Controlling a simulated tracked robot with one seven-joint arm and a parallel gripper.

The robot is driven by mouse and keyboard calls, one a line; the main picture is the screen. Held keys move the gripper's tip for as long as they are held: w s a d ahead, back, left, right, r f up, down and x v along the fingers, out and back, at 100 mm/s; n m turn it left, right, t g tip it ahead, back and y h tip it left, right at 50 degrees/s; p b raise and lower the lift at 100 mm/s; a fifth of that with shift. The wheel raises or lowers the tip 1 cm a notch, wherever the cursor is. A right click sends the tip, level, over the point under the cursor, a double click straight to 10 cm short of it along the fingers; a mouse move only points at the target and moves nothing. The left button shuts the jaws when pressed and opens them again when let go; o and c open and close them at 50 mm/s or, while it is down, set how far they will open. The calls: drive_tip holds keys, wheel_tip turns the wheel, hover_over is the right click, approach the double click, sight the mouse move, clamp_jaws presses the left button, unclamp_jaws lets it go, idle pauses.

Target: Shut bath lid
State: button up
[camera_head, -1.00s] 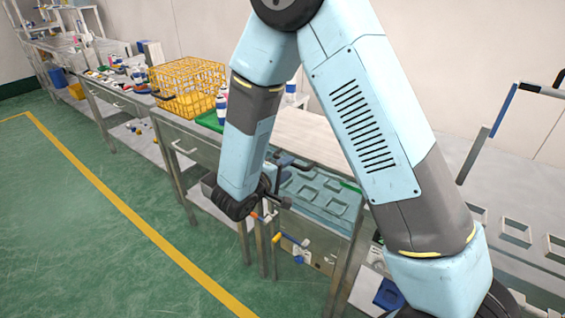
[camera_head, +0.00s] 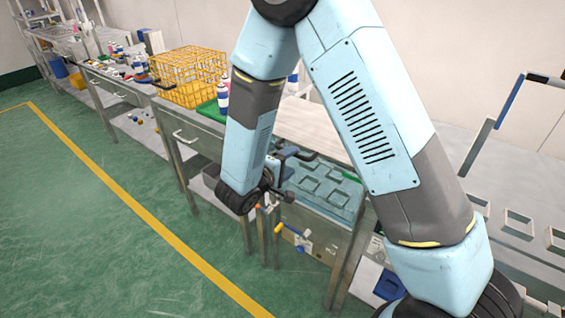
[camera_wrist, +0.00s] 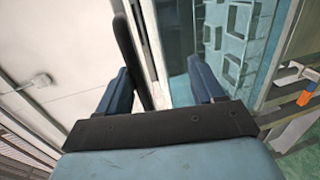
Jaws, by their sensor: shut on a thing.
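The bath (camera_head: 316,203) is a teal tank with a grid of square pockets, open at the top in the head view; it also shows at the upper right of the wrist view (camera_wrist: 222,30). Its lid (camera_head: 315,127) looks like the pale panel raised behind the tank. My gripper (camera_head: 283,160) is at the tank's left end, beside a dark handle (camera_head: 303,154). In the wrist view its two blue fingers (camera_wrist: 162,88) stand apart with a black bar (camera_wrist: 128,50) at the left finger. It is shut on this bar, apparently the lid's handle. The exact contact is partly hidden.
A yellow wire basket (camera_head: 188,76) and a spray can (camera_head: 222,97) stand on the bench to the left. Green floor is clear at left.

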drive_tip(key=v, duration=1.3)
drive_tip(key=shift+s+a, duration=0.25)
drive_tip(key=shift+s, duration=0.05)
drive_tip(key=shift+c, duration=0.2)
drive_tip(key=d+r+m+g, duration=0.3)
drive_tip(key=d+r+g, duration=0.25)
drive_tip(key=d, duration=0.55)
drive_tip(key=d+r+m+g, duration=0.45)
drive_tip(key=d+r, duration=0.25)
drive_tip(key=d, duration=0.4)
drive_tip(key=s+d+r+m+t+y, duration=0.2)
drive_tip(key=s+d+r+m+y, duration=0.1)
drive_tip(key=s+d+r+y, duration=0.5)
drive_tip(key=shift+s+d+r+m+t+y, duration=0.35)
drive_tip(key=shift+s+d+r, duration=0.85)
drive_tip(key=shift+r, duration=0.7)
